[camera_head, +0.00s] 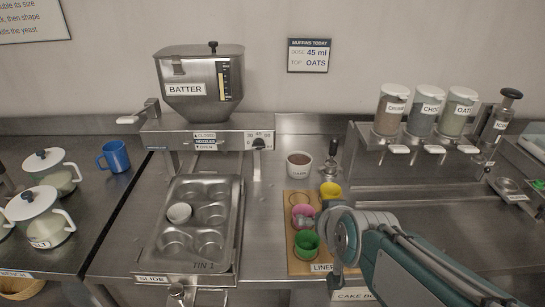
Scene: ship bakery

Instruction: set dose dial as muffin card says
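The dose dial (258,143) is a small dark knob on the right of the steel batter dispenser (205,90). Small scale marks (261,134) stand above it, with a middle mark that seems to read 45. The knob looks roughly upright, but its exact setting is too small to tell. The muffin card (308,55) on the wall reads "MUFFINS TODAY", 45 ml and top OATS. My gripper (312,222) is low over the liner board, well below and right of the dial and apart from it. My arm partly hides its fingers.
Yellow (330,189), pink (302,211) and green (306,242) liners stand on a wooden board (296,265). A white tub (299,165) and the topping dispensers (424,110) stand behind. A lever (140,117) juts out left.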

